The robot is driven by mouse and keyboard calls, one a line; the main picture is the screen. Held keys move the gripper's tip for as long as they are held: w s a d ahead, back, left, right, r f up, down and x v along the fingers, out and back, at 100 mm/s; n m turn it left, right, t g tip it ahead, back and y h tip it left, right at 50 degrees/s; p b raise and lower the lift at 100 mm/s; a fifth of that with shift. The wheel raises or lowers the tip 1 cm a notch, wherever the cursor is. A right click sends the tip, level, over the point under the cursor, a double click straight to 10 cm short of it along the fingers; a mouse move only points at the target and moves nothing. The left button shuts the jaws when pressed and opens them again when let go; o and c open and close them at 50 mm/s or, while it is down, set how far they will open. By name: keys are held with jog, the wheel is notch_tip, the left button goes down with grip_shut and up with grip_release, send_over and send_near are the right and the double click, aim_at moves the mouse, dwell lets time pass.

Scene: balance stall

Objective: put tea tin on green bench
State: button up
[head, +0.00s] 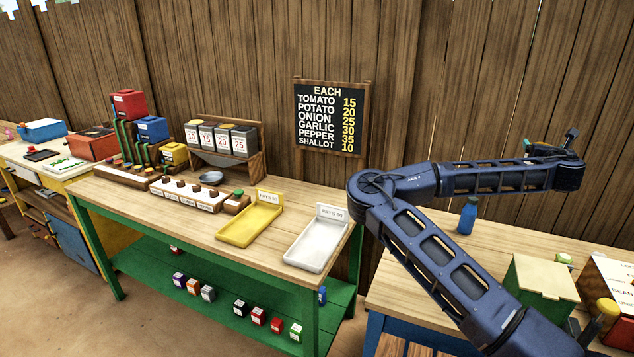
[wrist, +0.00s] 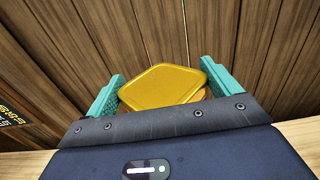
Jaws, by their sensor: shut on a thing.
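My gripper (wrist: 162,75) has its two teal fingers on either side of a gold-lidded tin (wrist: 165,86), seen from above in the wrist view. It is shut on this tin, which I take to be the tea tin; its sides are mostly hidden. In the head view my gripper (head: 563,146) is raised at the right, in front of the fence, and the tin cannot be made out there. The green bench (head: 150,213) has a wooden top and green legs and stands at centre left, well apart from my gripper.
On the green bench are a yellow tray (head: 248,226), a white tray (head: 312,250), a small dark bowl (head: 211,178) and a rack of price-marked bins (head: 216,138). A blue bottle (head: 467,215) and a green box (head: 541,293) stand on the right-hand table. The bench's front left is fairly clear.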

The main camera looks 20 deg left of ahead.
notch_tip(320, 180, up, 4)
jog(key=shift+r, duration=0.25)
jog(key=w+a+f+n+g+y, duration=0.1)
jog(key=w+a+f+n+y, duration=0.25)
jog(key=w+a+f, duration=0.5)
jog(key=w+a+f+n+g+y, duration=0.15)
jog(key=w+a+f+y, duration=0.3)
jog(key=a, duration=0.65)
jog(key=a+f+n+g+y, duration=0.2)
jog(key=a+f+n+y, duration=0.15)
jog(key=a, duration=0.75)
jog(key=s+a+r+n+g+y, duration=0.2)
jog(key=a+n+g+y, duration=0.1)
jog(key=a, duration=0.8)
jog(key=s+a+r+n+g+y, duration=0.2)
jog(key=a+r+g, duration=0.15)
jog(key=a, duration=0.65)
jog(key=s+a+r+n+g+y, duration=0.15)
jog(key=s+a+r+g, duration=0.3)
jog(key=a, duration=0.45)
jog(key=s+a+r+n+g, duration=0.3)
jog(key=s+a+r, duration=0.3)
jog(key=a, duration=0.2)
notch_tip(320, 180, down, 32)
jog(key=shift+s+a, duration=0.25)
jog(key=shift+s, duration=0.1)
jog(key=shift+t, duration=0.25)
